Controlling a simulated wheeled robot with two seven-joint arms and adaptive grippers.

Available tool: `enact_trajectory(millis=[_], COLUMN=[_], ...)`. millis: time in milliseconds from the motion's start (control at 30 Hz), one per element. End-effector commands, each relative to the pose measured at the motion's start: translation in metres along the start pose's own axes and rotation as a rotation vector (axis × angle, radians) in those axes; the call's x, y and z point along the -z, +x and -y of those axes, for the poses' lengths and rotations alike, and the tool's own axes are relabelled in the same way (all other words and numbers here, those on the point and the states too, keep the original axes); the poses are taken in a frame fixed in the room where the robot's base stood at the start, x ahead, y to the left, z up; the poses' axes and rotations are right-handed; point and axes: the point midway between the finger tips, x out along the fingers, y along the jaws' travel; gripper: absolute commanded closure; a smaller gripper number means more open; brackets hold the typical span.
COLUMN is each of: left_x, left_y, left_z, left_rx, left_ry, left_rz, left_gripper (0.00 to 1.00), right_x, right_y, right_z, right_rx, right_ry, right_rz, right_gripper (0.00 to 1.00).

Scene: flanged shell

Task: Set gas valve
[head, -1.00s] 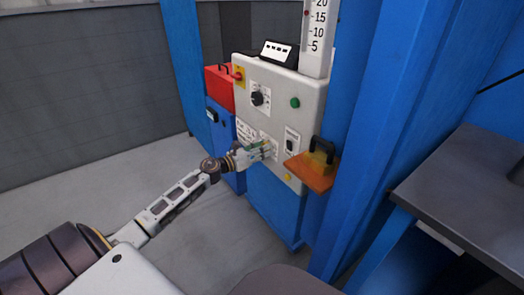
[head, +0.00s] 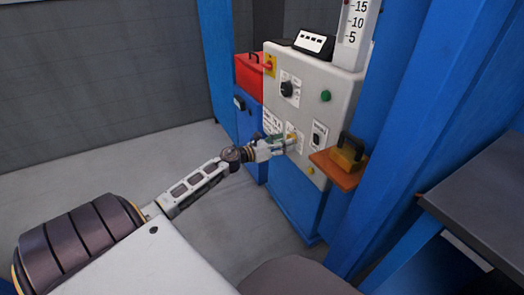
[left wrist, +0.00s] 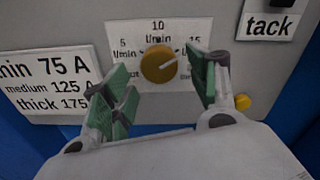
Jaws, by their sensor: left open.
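The gas valve is a round yellow knob (left wrist: 158,64) on a white l/min scale (left wrist: 145,40) marked 5, 10 and 15. A dark line on the knob slants toward the upper right, between 10 and 15. My left gripper (left wrist: 157,75) is open, with green-padded fingers to the left and right of the knob. I cannot tell whether the pads touch it. In the head view my left gripper (head: 284,144) is at the lower front of the grey control panel (head: 312,100) and partly hides the scale. My right gripper is not in view.
An orange shelf (head: 335,172) juts out at right. A current label (left wrist: 50,85) is left of the knob. Blue posts (head: 400,130) stand at right.

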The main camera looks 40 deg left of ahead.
Motion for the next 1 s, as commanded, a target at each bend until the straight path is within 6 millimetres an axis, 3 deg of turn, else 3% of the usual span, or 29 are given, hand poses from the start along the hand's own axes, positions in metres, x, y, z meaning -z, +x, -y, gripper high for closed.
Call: enact_trajectory(millis=[1000], left_x=[0.002], left_y=[-0.082], left_z=[0.001], left_rx=[0.000], left_ry=[-0.002], left_rz=[-0.003], left_gripper=[0.41], right_x=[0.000], right_y=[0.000], right_z=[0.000], right_rx=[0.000], right_ry=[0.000], right_rz=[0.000], right_gripper=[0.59])
